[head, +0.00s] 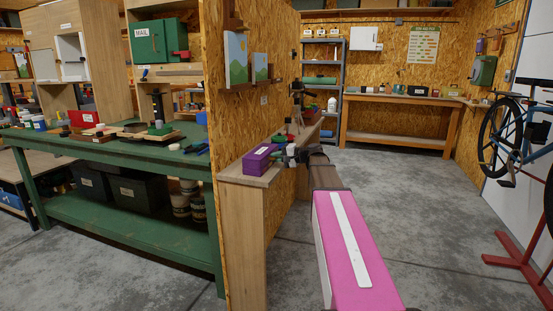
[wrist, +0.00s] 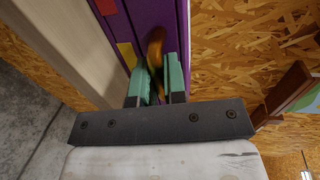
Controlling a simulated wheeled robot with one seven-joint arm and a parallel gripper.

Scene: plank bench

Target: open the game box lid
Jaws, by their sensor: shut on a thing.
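The purple game box (head: 258,160) sits on a narrow wooden ledge (head: 243,181) beside the chipboard wall in the head view. Its lid looks down, though it is small there. In the wrist view the box's purple surface (wrist: 208,48) fills the top middle, with a curved brass-coloured handle (wrist: 155,45) on it. My gripper (wrist: 157,72) has green fingers, which are closed on the handle's near end. In the head view my gripper (head: 285,156) is at the box's right side. The fingers hide part of the handle.
The chipboard wall (wrist: 235,75) is close on the right in the wrist view. A pale wooden edge (wrist: 65,40) runs along the left. A green workbench (head: 110,150) stands to the left in the head view. Open concrete floor (head: 400,190) lies to the right.

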